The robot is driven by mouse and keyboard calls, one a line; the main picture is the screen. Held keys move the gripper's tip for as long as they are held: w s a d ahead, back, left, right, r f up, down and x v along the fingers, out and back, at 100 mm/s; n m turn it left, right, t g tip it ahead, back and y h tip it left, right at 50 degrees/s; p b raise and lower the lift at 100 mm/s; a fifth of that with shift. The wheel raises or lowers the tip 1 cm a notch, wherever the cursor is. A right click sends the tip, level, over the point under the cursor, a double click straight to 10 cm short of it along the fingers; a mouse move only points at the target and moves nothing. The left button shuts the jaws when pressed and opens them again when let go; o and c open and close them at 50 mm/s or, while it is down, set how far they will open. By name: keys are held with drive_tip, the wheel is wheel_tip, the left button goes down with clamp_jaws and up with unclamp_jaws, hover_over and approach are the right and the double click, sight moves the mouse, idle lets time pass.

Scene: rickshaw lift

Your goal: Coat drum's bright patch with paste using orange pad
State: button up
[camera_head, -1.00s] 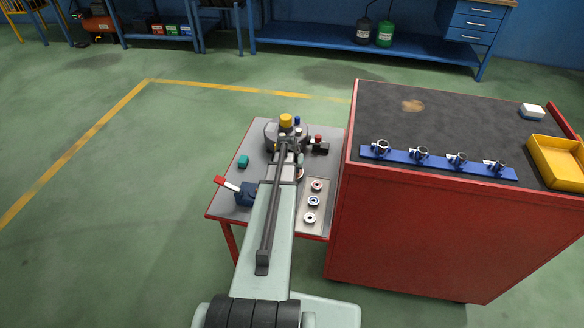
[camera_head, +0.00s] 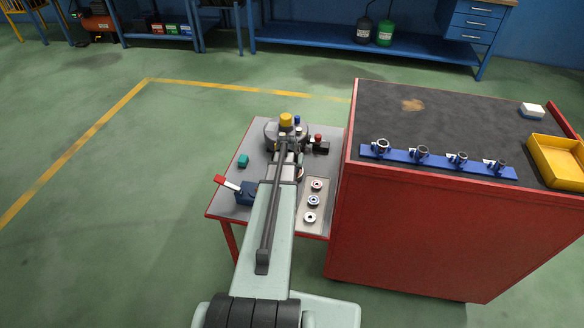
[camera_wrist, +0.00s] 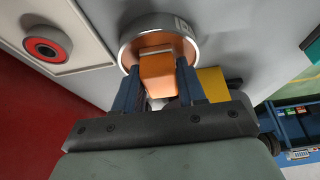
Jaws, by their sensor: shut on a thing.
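My gripper (camera_wrist: 160,76) is shut on an orange pad (camera_wrist: 157,66) in the wrist view. The pad's far end is over or inside a round metal-rimmed dish (camera_wrist: 133,34); I cannot tell whether it touches the bottom. The dish's inside looks orange-brown, and whether this is paste is unclear. In the head view my arm hides the pad and most of the dish (camera_head: 300,172). A grey round drum-like unit (camera_head: 271,136) with a yellow top (camera_head: 286,120) stands at the back of the small table. I cannot make out its bright patch.
A tray (camera_head: 325,187) with three ring parts lies right of my arm. A teal block (camera_head: 243,161) and a blue device with a red-tipped handle (camera_head: 243,193) lie left. A taller red cabinet (camera_head: 430,235) borders the table on the right.

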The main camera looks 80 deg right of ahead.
idle(0.3)
drive_tip(key=shift+r, duration=3.45)
drive_tip(key=shift+w, duration=0.1)
